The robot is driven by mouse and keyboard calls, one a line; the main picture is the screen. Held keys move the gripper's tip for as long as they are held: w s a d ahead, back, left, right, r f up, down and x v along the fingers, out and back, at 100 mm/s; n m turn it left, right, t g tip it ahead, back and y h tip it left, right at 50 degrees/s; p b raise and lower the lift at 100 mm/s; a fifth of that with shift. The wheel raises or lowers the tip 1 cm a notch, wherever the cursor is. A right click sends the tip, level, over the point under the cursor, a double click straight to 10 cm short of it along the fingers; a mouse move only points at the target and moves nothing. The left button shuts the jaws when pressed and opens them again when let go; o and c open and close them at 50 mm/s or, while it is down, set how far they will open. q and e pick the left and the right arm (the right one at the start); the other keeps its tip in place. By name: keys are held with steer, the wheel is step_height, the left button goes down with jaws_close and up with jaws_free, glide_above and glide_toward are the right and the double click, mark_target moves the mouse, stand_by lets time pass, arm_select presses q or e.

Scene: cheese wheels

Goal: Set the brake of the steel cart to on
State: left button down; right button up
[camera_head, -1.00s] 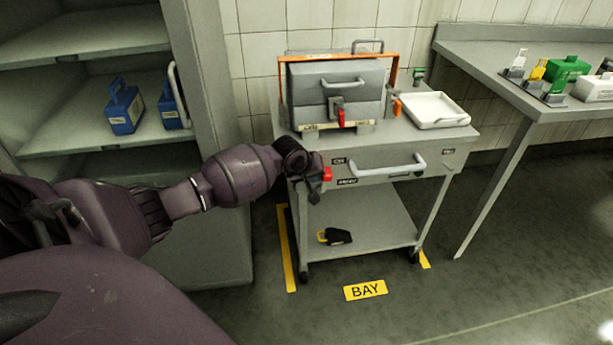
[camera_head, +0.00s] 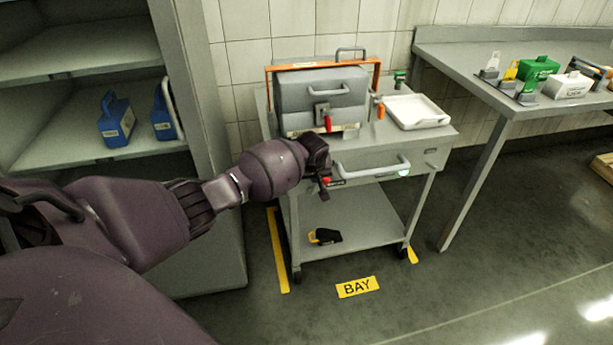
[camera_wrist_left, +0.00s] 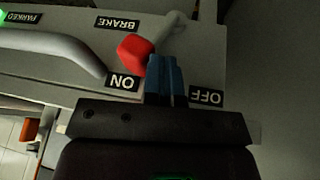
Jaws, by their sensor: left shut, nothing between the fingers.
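The steel cart (camera_head: 300,222) stands over the floor marking. Its brake lever has a red knob (camera_wrist_left: 135,52), which also shows in the head view (camera_head: 326,181). In the left wrist view the lever slants from its grey pivot toward the ON label (camera_wrist_left: 122,83), and the knob lies close beside that label. The OFF label (camera_wrist_left: 207,96) is on the other side, away from the knob. My left gripper (camera_wrist_left: 160,64) is shut and empty. Its blue fingertips are right against the knob's side; exact contact is hard to tell. My right gripper is out of view.
A green light (camera_wrist_left: 2,15) glows by the PARKED label (camera_wrist_left: 25,18). The drawer handle (camera_head: 372,169) is close beside my gripper. A grey case (camera_head: 321,96) and white tray (camera_head: 417,112) sit on top. A shelf (camera_head: 90,145) stands left, a bench (camera_head: 460,75) right.

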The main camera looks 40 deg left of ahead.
arm_select(q)
steer(key=shift+w+d+g+y, duration=0.3)
steer(key=shift+w+d+g, duration=0.1)
steer(key=shift+w+d, duration=0.05)
steer(key=shift+w+d+f+g, duration=0.1)
steer(key=shift+w+g, duration=0.05)
steer(key=shift+g, duration=0.15)
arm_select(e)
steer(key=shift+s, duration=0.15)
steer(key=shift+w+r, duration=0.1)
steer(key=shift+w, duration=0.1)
arm_select(q)
steer(key=shift+a+r, duration=0.2)
steer(key=shift+r, duration=0.05)
steer(key=s+r+p, duration=0.5)
steer(key=r+p, duration=0.1)
steer(key=r, duration=0.4)
steer(key=shift+s+d+r, duration=0.2)
steer(key=shift+s+r, duration=0.1)
steer(key=shift+r, duration=0.1)
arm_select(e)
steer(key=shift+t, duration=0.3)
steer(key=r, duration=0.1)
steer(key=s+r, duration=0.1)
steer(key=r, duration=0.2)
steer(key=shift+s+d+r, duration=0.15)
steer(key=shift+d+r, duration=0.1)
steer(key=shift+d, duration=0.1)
